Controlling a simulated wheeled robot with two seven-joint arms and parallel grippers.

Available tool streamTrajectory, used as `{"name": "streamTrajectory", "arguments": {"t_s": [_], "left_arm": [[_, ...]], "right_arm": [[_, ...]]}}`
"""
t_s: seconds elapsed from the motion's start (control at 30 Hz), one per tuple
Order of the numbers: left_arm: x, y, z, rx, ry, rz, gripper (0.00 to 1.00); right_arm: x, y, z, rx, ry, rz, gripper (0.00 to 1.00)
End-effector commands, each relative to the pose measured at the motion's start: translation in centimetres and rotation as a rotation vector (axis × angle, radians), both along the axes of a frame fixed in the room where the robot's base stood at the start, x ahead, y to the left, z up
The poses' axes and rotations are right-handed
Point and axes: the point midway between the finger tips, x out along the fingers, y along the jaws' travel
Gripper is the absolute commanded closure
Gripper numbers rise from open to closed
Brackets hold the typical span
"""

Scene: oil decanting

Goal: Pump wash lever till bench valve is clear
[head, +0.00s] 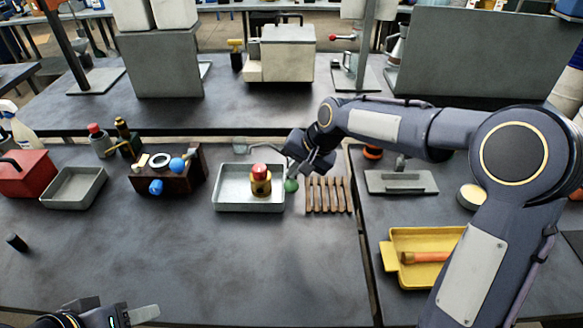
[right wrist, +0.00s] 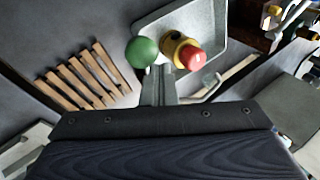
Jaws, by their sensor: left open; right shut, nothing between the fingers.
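The bench valve (head: 261,186), a brass body with a red cap, stands in a grey tray (head: 222,200); it also shows in the right wrist view (right wrist: 176,48). A green ball knob (head: 291,185), seemingly the wash lever's end, is at the tray's right edge; it also shows in the right wrist view (right wrist: 142,52). My right gripper (head: 297,172) is shut and empty, its fingertips close beside the green knob; I cannot tell whether they touch. Most of the lever is hidden by the gripper. My left gripper (head: 135,318) is open and empty at the bottom left edge.
A slatted wooden rack (head: 328,195) lies right of the tray. A dark wooden block with blue knobs (head: 170,170), an empty grey tray (head: 72,187) and a red can (head: 22,175) stand left. A yellow tray (head: 425,242) lies right.

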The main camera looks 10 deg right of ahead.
Motion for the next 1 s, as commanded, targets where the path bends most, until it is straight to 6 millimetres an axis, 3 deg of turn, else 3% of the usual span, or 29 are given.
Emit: {"name": "streamTrajectory", "arguments": {"t_s": [1.0], "left_arm": [[0.0,0.0,-1.1,0.000,0.000,0.000,0.52]], "right_arm": [[-0.6,0.1,-1.2,-0.001,0.003,0.001,1.00]]}}
